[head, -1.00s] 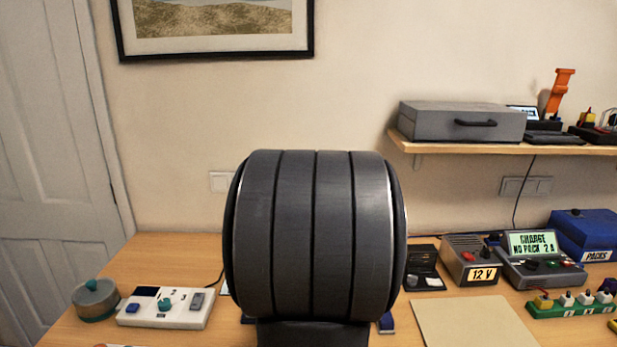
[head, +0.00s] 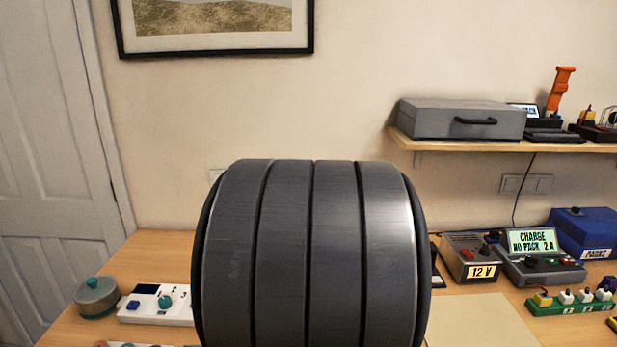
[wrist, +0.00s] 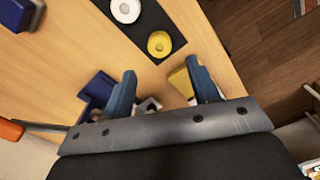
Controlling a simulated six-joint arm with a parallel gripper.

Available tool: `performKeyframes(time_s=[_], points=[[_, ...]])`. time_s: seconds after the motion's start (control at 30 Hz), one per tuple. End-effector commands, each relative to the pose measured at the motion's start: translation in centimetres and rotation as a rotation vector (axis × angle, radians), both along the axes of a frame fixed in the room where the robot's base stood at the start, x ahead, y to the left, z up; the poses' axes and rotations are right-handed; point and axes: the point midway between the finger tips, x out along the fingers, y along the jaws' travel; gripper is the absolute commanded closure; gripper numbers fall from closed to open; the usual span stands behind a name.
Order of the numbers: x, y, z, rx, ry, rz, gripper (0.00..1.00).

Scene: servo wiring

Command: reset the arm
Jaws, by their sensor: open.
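My gripper (wrist: 163,82) shows in the wrist view with its two blue fingers spread apart. Nothing is seen held between them. A blue part (wrist: 97,88) lies by the left finger and a yellow part (wrist: 181,82) lies by the right finger, both partly hidden by the fingers. Whether the fingers touch them I cannot tell. In the head view a large grey link of my own arm fills the lower middle and hides the bench behind it; the gripper is not seen there.
A black strip (wrist: 150,33) with white and yellow round pieces lies beyond the fingers. In the head view, a white switch panel (head: 150,304) and a lidded round pot (head: 97,297) stand left; a 12 V supply (head: 468,258), charger (head: 540,262) and tan board (head: 478,322) stand right.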

Motion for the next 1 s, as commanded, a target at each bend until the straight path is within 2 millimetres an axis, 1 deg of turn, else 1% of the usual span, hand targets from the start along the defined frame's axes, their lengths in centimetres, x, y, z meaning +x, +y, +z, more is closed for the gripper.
performKeyframes(time_s=[0.03,0.1,0.3,0.4,0.43,0.63,1.0], points=[[-0.1,0.0,-1.1,0.000,0.005,0.000,0.45],[-0.1,0.0,-2.6,0.001,0.006,0.000,0.45],[-0.1,0.0,-6.2,0.000,0.004,0.000,0.45],[-0.1,0.0,-7.7,0.000,0.003,0.000,0.45],[0.1,0.0,-6.6,0.000,-0.005,0.000,0.45],[0.1,0.0,-2.9,0.000,-0.007,0.000,0.45],[-3.3,-4.9,0.5,0.000,-0.003,-0.006,0.45]])
